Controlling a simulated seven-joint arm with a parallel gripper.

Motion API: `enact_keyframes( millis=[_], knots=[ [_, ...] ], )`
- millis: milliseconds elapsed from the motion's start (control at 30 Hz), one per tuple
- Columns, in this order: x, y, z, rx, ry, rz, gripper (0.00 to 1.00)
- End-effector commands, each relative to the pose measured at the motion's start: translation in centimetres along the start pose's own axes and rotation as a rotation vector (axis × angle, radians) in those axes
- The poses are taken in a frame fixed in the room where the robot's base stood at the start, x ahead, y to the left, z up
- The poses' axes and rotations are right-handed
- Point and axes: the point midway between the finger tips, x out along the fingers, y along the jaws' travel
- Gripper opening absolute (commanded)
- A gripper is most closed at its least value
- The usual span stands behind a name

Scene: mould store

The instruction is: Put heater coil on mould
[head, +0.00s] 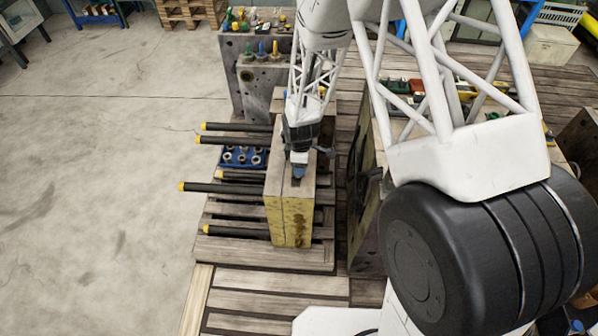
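The mould appears to be the upright block (290,220) with a yellow, rust-stained front face, standing on wooden slats at the middle of the head view. My gripper (299,172) points down at the top of this block, close above or touching it; I cannot tell which. A small blue-grey part shows at its tip, and I cannot tell if this is a finger or a held thing. The fingers are too small to read. Several pale rings, possibly heater coils (242,158), lie in a blue tray (224,163) left of the block.
Several black rods (222,187) with yellow ends stick out left of the block. A grey block (262,77) with coloured fittings on top stands behind. Another dark plate (364,200) stands close on the right. The concrete floor at left is clear.

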Motion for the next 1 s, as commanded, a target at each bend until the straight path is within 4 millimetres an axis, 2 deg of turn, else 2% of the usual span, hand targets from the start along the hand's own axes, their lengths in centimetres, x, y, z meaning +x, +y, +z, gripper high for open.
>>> enact_keyframes(
  millis=[267,700,1000],
  knots=[
    [0.5,0.0,-0.1,0.000,0.000,0.000,0.61],
    [4.2,0.1,-0.4,0.000,-0.001,-0.001,0.61],
    [5.2,0.1,-0.4,0.000,0.000,0.001,0.61]
  ],
)
